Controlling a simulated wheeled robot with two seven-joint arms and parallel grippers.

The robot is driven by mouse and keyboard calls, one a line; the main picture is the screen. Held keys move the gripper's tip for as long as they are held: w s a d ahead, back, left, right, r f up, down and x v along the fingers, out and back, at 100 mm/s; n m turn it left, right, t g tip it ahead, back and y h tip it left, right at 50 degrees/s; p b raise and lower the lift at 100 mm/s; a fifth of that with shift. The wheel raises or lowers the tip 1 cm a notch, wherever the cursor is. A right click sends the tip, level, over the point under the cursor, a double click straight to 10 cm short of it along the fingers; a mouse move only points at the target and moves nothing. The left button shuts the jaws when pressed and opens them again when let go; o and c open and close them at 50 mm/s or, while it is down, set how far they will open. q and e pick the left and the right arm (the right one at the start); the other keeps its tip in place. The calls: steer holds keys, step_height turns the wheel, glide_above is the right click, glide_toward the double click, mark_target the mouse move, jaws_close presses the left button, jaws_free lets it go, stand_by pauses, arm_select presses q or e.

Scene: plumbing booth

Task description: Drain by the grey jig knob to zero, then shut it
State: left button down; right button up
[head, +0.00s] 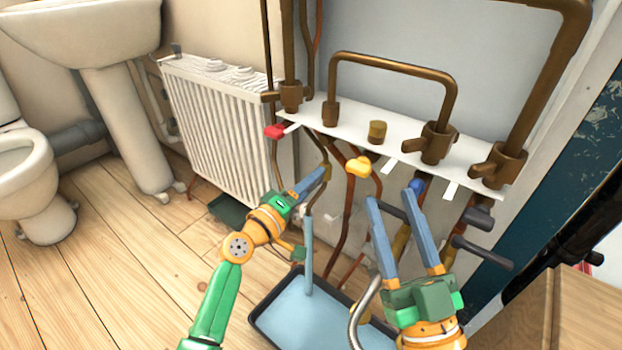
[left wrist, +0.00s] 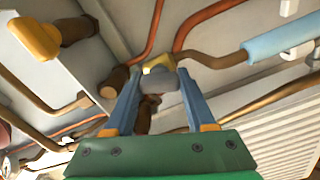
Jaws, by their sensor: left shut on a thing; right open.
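The grey jig knob (left wrist: 168,84) is between my left fingertips in the left wrist view, in front of brass fittings. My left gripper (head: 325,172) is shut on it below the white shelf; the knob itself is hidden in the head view. A light-blue column (head: 308,255), looking like running water, hangs below a pipe end into a dark tray (head: 262,333) holding pale blue liquid. The column's top also shows in the left wrist view (left wrist: 280,42). My right gripper (head: 397,198) is open and empty to the right, under the shelf. I see no readable gauge.
The white shelf (head: 395,158) carries brown pipes and valves. A radiator (head: 215,130) stands left. A wooden box (head: 570,310) is at the lower right. Open floor lies left.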

arm_select(q)
steer(key=n+p, duration=0.1)
steer(key=n, duration=0.2)
steer(key=shift+n, duration=0.3)
steer(key=shift+f+n, duration=0.1)
steer(key=shift+n, duration=0.3)
arm_select(e)
step_height(320, 180, down, 9)
steer(key=w+g+h, duration=0.2)
steer(key=g, duration=0.3)
steer(key=shift+w+d+m, duration=0.3)
steer(key=shift+w+m, duration=0.1)
arm_select(q)
steer(key=shift+c, duration=1.2)
jaws_free()
arm_select(e)
steer(key=shift+r, duration=0.1)
